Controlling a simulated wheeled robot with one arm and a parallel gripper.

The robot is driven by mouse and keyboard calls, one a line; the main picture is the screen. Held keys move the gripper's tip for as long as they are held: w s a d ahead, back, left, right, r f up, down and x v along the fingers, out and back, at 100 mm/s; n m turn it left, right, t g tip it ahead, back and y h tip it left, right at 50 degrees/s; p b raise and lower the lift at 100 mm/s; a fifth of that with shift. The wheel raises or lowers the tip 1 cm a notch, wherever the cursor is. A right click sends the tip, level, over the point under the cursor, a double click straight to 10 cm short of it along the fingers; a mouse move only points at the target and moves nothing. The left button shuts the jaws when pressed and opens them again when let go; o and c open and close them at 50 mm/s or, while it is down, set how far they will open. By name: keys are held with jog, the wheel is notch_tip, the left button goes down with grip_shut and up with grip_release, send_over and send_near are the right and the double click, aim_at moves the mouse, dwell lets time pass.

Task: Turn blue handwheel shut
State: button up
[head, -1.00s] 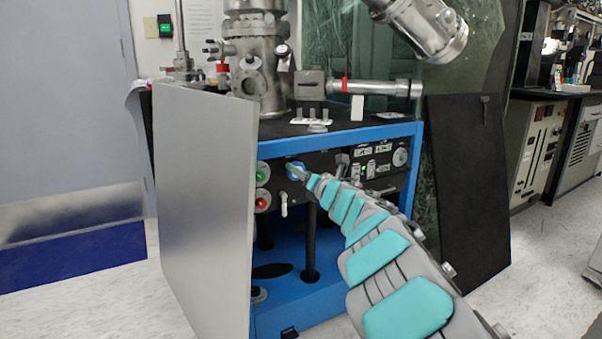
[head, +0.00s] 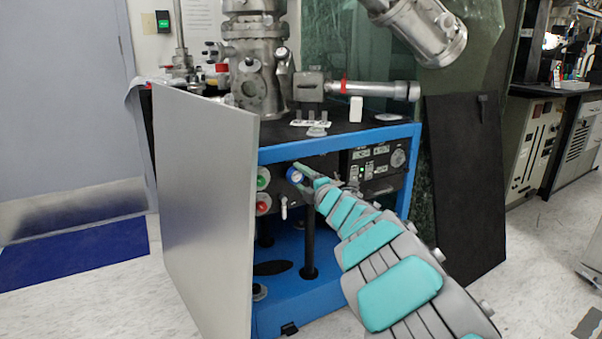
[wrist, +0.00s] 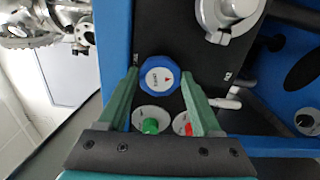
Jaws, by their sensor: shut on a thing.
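The blue handwheel (head: 293,175) is on the black front panel of the blue-framed cart. In the wrist view the blue handwheel (wrist: 160,76) has a white centre cap with a small red mark. My gripper (head: 298,172) is at the panel, its fingers on the handwheel. In the wrist view the two green fingers of my gripper (wrist: 160,77) lie on either side of the handwheel rim, shut on it. In the head view the fingers cover part of the wheel.
A green button (head: 263,178) and a red button (head: 263,203) sit left of the wheel. A small lever (head: 284,208) is below it. A large grey panel (head: 205,210) stands at the left, close to the buttons. A black board (head: 466,190) leans at the right.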

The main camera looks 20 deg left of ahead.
jog(key=m+p, duration=0.4)
jog(key=m, duration=0.1)
jog(key=shift+m, duration=0.4)
jog(key=m+p, duration=0.4)
jog(key=m, duration=0.1)
jog(key=shift+f, duration=0.1)
jog(key=m+p, duration=0.1)
jog(key=m, duration=0.1)
jog(key=m+p, duration=0.1)
jog(key=m, duration=0.1)
jog(key=shift+s+a+f+m, duration=0.1)
jog(key=shift+a+f+m, duration=0.05)
jog(key=shift+m, duration=0.25)
jog(key=m, duration=0.5)
jog(key=shift+s, duration=0.1)
jog(key=m, duration=0.5)
jog(key=shift+a, duration=0.1)
jog(key=m, duration=0.4)
jog(key=shift+m, duration=0.3)
jog(key=m, duration=0.3)
jog(key=shift+s+m, duration=0.1)
jog(key=shift+m, duration=0.2)
jog(key=m, duration=0.4)
jog(key=shift+r+m, duration=0.2)
jog(key=shift+m, duration=0.1)
